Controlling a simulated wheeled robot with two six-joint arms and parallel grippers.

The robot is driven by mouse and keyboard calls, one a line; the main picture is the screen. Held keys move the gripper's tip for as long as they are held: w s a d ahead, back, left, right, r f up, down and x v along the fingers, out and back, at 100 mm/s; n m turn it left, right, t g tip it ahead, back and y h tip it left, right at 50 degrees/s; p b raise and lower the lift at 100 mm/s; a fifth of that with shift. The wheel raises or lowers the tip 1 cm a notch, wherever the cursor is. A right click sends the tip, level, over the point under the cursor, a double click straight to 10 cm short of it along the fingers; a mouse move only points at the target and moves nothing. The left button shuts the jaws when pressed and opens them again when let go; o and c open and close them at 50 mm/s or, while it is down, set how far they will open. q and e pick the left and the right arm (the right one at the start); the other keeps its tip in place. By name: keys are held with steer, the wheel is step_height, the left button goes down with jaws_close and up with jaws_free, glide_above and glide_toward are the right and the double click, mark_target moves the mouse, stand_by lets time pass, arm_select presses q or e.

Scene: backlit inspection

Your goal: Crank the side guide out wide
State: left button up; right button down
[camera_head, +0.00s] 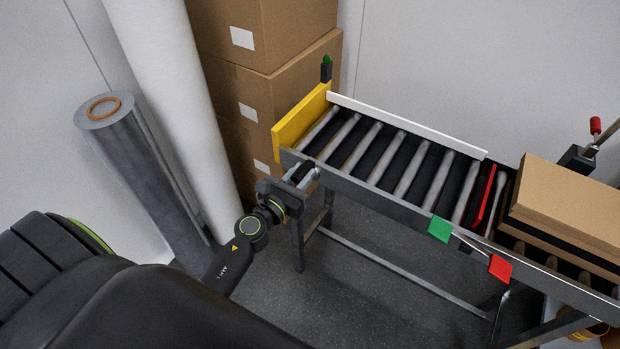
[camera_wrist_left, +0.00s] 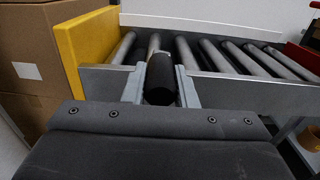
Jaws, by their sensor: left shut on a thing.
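My left gripper (camera_head: 302,176) is at the near left corner of the roller conveyor, by its metal side rail (camera_head: 365,197). In the left wrist view its two fingers (camera_wrist_left: 160,85) are shut on a black cylindrical crank handle (camera_wrist_left: 161,76), one on each side. The rest of the crank is hidden behind the gripper. The side guide, a long white rail (camera_head: 405,126), runs along the far side of the rollers; it also shows in the left wrist view (camera_wrist_left: 205,31). My right gripper is in neither view.
A yellow end plate (camera_head: 300,118) stands close beside the gripper. Green (camera_head: 439,229) and red (camera_head: 500,267) tags hang on the near rail. A red bar (camera_head: 486,196) lies before brown boxes (camera_head: 568,200).

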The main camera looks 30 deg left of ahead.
arm_select(q)
steer(key=shift+a+f, duration=0.2)
steer(key=shift+a, duration=0.15)
steer(key=shift+a+f+b, duration=0.2)
steer(key=shift+a+b, duration=0.15)
steer(key=shift+a, duration=0.05)
steer(key=shift+a+f+b, duration=0.15)
steer(key=shift+a+b, duration=0.3)
steer(key=shift+a, duration=0.8)
steer(key=shift+d, duration=0.1)
